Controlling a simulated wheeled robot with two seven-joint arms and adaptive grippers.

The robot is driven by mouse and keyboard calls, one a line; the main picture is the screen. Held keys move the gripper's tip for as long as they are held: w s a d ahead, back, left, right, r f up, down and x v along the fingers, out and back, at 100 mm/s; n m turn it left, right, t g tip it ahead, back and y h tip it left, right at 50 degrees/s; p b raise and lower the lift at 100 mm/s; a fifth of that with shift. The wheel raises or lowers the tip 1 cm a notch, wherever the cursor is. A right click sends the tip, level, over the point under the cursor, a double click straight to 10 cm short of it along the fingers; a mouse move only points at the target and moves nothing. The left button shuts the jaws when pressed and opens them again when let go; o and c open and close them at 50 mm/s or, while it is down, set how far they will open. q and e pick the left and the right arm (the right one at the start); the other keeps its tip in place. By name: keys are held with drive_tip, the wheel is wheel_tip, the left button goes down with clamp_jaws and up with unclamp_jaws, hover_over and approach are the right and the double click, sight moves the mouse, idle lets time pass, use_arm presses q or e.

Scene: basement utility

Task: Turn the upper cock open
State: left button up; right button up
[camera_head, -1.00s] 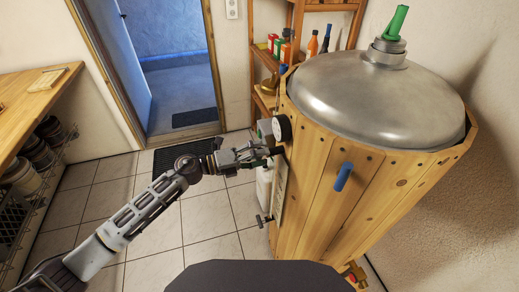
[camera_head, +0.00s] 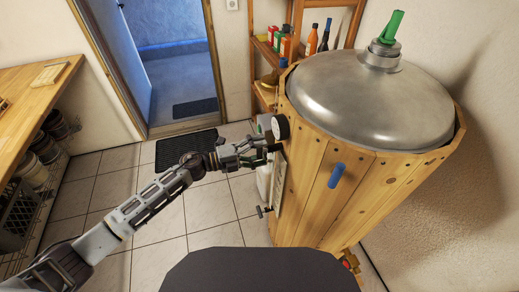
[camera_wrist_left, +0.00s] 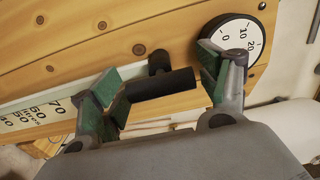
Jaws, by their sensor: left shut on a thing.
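The upper cock shows in the left wrist view as a black lever (camera_wrist_left: 160,88) with a short stem on the wooden vessel (camera_head: 312,200). In the head view it is small and mostly hidden by my left gripper (camera_head: 262,153), at the vessel's left side. The lever lies nearly level in that view. A lower cock (camera_head: 265,211) sticks out further down the vessel. My right gripper is not in view.
A round dial (camera_wrist_left: 235,38) sits close to the right finger; a numbered scale strip (camera_wrist_left: 40,112) runs left of the lever. A blue handle (camera_head: 337,175) is on the vessel's front. A shelf (camera_head: 262,55) with bottles stands behind.

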use_arm(q)
drive_tip(key=shift+w, duration=0.1)
drive_tip(key=o, duration=1)
drive_tip(key=shift+o, duration=0.2)
drive_tip(key=v, duration=1.2)
idle(0.4)
